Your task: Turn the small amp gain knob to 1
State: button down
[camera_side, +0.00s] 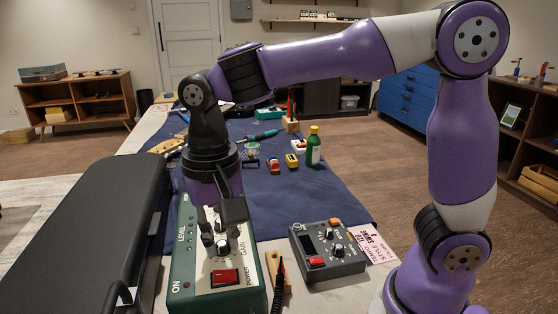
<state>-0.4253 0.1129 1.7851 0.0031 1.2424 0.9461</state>
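The small amp (184,272) is a green box with a pale top panel at the lower left of the side view. The panel is marked LEVEL, GAIN, power and ON, and has a red power switch (224,278). A small knob with a pale top, the gain knob (223,247), sits beside the word GAIN. My gripper (221,236) points down over the panel with its dark fingers right at this knob. The fingers partly hide the knob, and I cannot tell whether they touch it or how far apart they are. The knob's pointer and scale are too small to read.
A dark grey pedal box (328,249) with knobs and a red button stands right of the amp. A long black case (85,235) lies to its left. A blue mat (310,205) behind holds a green bottle (314,147) and small items.

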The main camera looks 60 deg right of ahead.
dwell(0.4)
jog(key=n, duration=0.5)
jog(key=shift+n, duration=0.3)
jog(key=n, duration=0.6)
jog(key=shift+f, duration=0.1)
dwell(0.4)
jog(key=c, duration=0.8)
grip_release()
